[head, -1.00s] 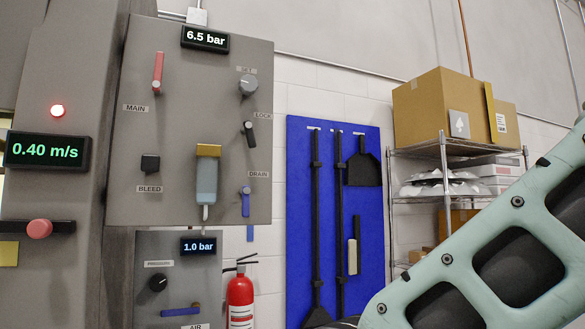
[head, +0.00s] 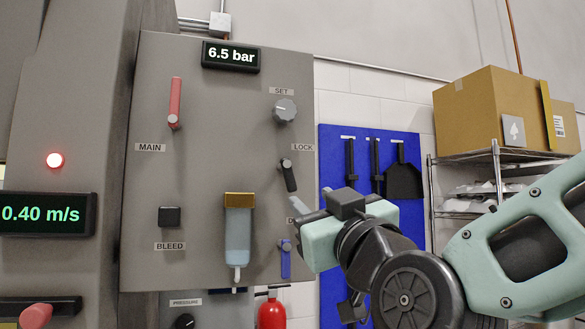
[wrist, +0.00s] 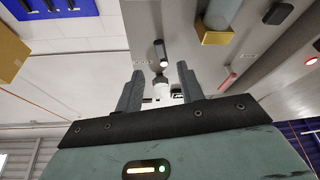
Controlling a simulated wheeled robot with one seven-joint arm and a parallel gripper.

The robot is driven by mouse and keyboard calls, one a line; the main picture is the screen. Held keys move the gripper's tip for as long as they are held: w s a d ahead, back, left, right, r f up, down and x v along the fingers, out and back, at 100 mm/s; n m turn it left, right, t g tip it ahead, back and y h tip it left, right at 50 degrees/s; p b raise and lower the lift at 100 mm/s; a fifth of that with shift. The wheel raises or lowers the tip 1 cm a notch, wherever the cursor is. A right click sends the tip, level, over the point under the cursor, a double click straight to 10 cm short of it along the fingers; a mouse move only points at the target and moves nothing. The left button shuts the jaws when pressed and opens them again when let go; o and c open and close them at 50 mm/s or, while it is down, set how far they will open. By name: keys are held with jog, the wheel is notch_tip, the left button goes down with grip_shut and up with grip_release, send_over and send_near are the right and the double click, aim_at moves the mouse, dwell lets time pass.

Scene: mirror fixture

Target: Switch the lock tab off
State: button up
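The lock tab (head: 288,175) is a small black lever under the LOCK label on the right side of the grey panel (head: 200,270). It points down and slightly right from its pivot. It also shows in the wrist view (wrist: 160,50), beyond and roughly between my fingers. My gripper (head: 304,203) is in front of the panel's right edge, below and right of the tab in the head view. Its fingers are spread and empty in the wrist view (wrist: 158,71). I see no contact with the tab. My gripper partly hides the DRAIN label.
The grey SET knob (head: 285,110) sits above the tab, and the blue drain lever (head: 286,260) below it. The filter bowl (head: 238,235) hangs to the left. The red MAIN lever (head: 175,102) and black BLEED button (head: 169,217) are farther left.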

aim_at(292, 183)
jog(key=p+x, duration=0.5)
jog(key=x, duration=0.4)
jog(key=shift+w+a+r, duration=0.1)
jog(key=shift+w+r, duration=0.1)
jog(key=shift+w+a, duration=0.2)
jog(key=shift+w, duration=0.3)
grip_shut()
